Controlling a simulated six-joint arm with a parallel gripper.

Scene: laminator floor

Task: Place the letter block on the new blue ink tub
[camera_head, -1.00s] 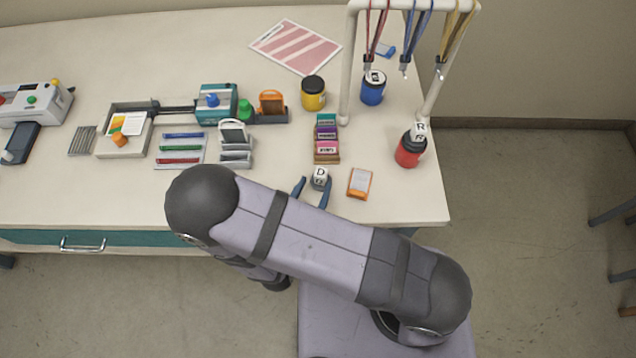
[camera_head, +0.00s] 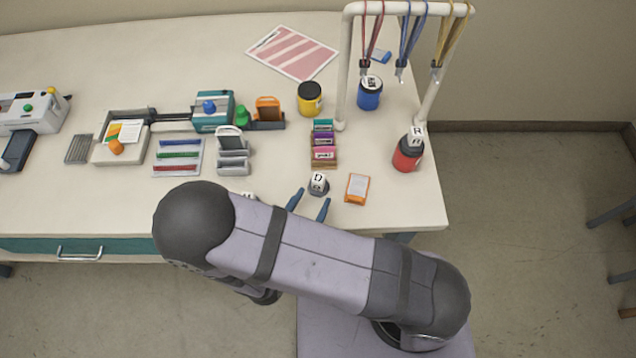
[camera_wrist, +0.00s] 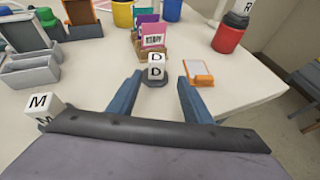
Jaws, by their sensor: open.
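A white letter block marked D (camera_head: 318,179) rests on a small dark round base near the table's front; it also shows in the wrist view (camera_wrist: 156,64). My gripper (camera_head: 312,199) is open and empty. Its two blue fingers point toward the D block from the front, apart from it; they flank it in the wrist view (camera_wrist: 160,80). The blue ink tub (camera_head: 368,98) stands at the back right by the rack, with a white block, letter unclear, on top. Another block, marked M (camera_wrist: 42,106), is at left in the wrist view, mostly hidden by my arm in the head view.
A red tub (camera_head: 406,158) topped by an R block is at right. A yellow tub (camera_head: 310,103) has a dark lid. A white rack (camera_head: 343,90) hangs lanyards near the blue tub.

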